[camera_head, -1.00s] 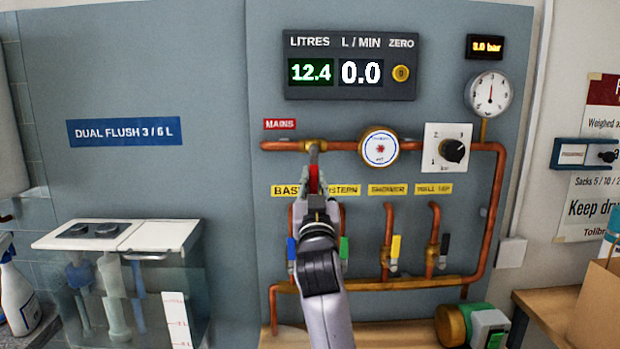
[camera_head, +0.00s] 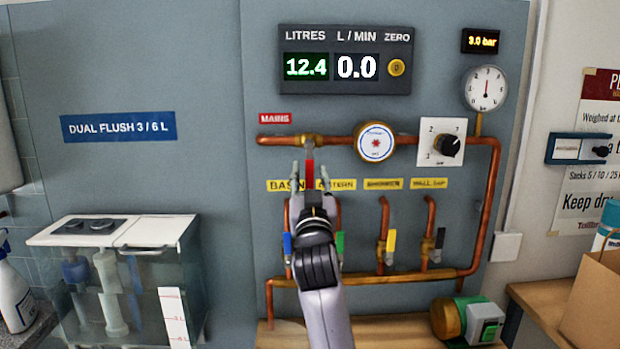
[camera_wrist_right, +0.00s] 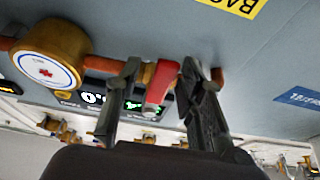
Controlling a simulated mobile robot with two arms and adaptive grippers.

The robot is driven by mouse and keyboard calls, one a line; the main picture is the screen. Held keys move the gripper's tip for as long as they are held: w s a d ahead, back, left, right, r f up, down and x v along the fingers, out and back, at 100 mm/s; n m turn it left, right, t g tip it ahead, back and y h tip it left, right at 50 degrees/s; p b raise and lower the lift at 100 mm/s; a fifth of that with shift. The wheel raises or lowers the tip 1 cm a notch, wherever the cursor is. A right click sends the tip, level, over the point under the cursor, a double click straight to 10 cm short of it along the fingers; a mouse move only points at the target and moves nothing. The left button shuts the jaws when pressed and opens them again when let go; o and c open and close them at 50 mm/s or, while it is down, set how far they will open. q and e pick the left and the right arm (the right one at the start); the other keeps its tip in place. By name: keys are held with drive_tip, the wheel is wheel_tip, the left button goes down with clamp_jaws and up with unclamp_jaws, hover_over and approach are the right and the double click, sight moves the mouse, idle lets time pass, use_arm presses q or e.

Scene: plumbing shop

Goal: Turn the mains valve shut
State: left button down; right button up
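The mains valve (camera_head: 309,140) sits on the copper pipe under the red MAINS label (camera_head: 275,118). Its red-gripped lever (camera_head: 310,173) points straight down, across the horizontal pipe. My right gripper (camera_head: 310,170) is open, with one finger on each side of the lever and visible gaps between. The wrist view shows the same red lever (camera_wrist_right: 161,82) between the two spread fingers of the right gripper (camera_wrist_right: 162,70). The flow display (camera_head: 357,67) reads 0.0 L/MIN and the litres display (camera_head: 306,67) reads 12.4. My left gripper is not in view.
A round meter (camera_head: 375,142) and a pressure knob (camera_head: 446,145) sit right of the valve. A glass cistern (camera_head: 125,285) stands at the left. A cardboard box (camera_head: 595,300) stands at the right.

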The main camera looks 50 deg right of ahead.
drive_tip(key=shift+a, duration=0.1)
drive_tip(key=v, duration=1.2)
drive_tip(key=shift+f, duration=0.1)
